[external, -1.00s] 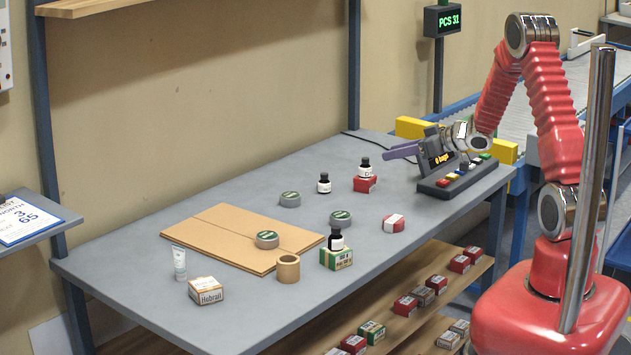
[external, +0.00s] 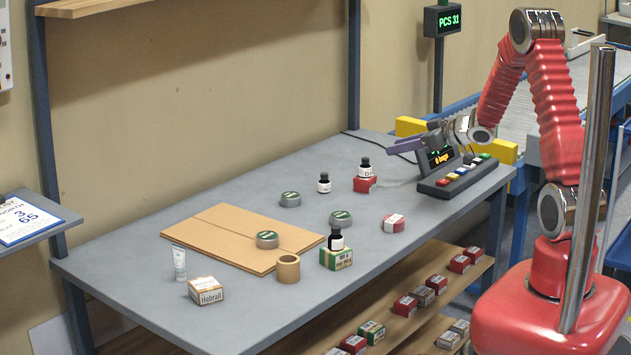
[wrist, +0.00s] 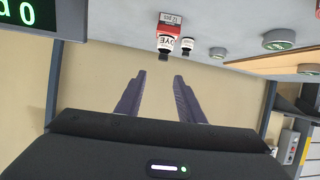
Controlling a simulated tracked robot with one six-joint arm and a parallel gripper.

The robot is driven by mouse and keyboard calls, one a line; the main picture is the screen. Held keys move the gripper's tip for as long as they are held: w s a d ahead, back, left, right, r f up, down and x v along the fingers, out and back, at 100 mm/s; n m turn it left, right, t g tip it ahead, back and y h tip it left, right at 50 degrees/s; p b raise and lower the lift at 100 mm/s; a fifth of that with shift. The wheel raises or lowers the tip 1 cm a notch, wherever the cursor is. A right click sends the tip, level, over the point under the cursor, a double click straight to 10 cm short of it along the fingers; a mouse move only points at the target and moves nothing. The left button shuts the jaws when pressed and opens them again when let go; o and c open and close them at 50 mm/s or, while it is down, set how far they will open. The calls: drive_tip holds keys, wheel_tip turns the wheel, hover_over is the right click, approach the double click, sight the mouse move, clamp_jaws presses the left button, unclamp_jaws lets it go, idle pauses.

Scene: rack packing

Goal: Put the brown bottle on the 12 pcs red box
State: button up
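A red box (external: 365,185) stands on the table near its back edge, with a small dark bottle (external: 364,168) upright on top. In the wrist view, upside down, the red box (wrist: 171,20) reads "12 pcs" and the bottle (wrist: 165,43) on it has a white label reading "DYE". The bottle looks near black; I cannot be sure it is brown. My gripper (external: 392,149) is up and to the right of them in the external view. In the wrist view its purple fingers (wrist: 158,88) are apart with nothing between them; the bottle is beyond their tips.
Another dark bottle (external: 324,184) stands on the table; one more (external: 335,239) stands on a green box (external: 336,259). A second red box (external: 393,224), grey-green tins (external: 290,199) and cardboard (external: 215,232) lie around.

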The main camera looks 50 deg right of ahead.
drive_tip(key=s+a+r+m+g+h, duration=0.1)
drive_tip(key=s+a+r+h, duration=0.25)
drive_tip(key=r, duration=0.35)
drive_tip(key=s+a+r+m+g+h, duration=0.1)
drive_tip(key=s+a+r+g+h, duration=0.1)
drive_tip(key=s+a+r, duration=0.4)
drive_tip(key=s+a+g+y, duration=0.2)
drive_tip(key=s+a, duration=0.6)
drive_tip(key=s, duration=0.3)
drive_tip(key=s+a+g+y, duration=0.2)
drive_tip(key=s+a, duration=0.7)
drive_tip(key=s, duration=0.3)
drive_tip(key=shift+a+r+g, duration=0.15)
drive_tip(key=shift+r+g, duration=0.1)
drive_tip(key=shift+g, duration=0.15)
